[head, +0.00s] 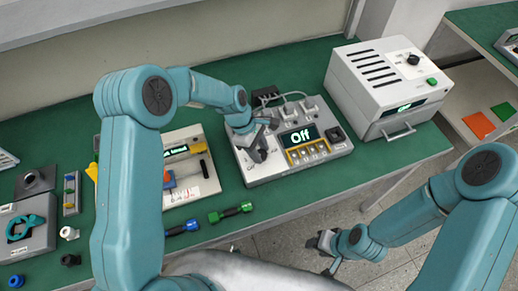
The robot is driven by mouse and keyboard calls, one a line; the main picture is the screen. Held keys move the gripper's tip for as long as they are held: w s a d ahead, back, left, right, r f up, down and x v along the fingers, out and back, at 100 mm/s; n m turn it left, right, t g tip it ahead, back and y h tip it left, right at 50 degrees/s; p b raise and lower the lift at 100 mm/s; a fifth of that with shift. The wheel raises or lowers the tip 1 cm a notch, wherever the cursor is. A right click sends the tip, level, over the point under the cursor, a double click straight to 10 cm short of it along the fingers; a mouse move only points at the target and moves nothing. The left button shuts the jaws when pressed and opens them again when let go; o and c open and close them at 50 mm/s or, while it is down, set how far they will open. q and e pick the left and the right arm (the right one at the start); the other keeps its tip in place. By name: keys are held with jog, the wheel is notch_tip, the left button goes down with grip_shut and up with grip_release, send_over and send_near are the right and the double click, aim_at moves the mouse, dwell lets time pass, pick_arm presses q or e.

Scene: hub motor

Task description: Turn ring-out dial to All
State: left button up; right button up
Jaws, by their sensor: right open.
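The ring-out tester (305,172) is a light grey box on the green bench, with a display (299,137) reading "Off" and a row of small yellow-marked parts below it. A dark square part (336,132) sits right of the display. My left gripper (258,150) points down over the tester's left side, left of the display. My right gripper (328,248) is open and empty, in front of the bench above the floor.
A white slotted box (385,85) with a black knob and green button stands right of the tester. Another panel device (190,185) is left of it, partly behind my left arm. Green (231,212) and blue (183,227) handled tools lie in front. Cables run behind the tester.

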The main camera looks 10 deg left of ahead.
pick_arm(q)
jog(key=shift+c, duration=1)
jog(key=shift+f, duration=0.1)
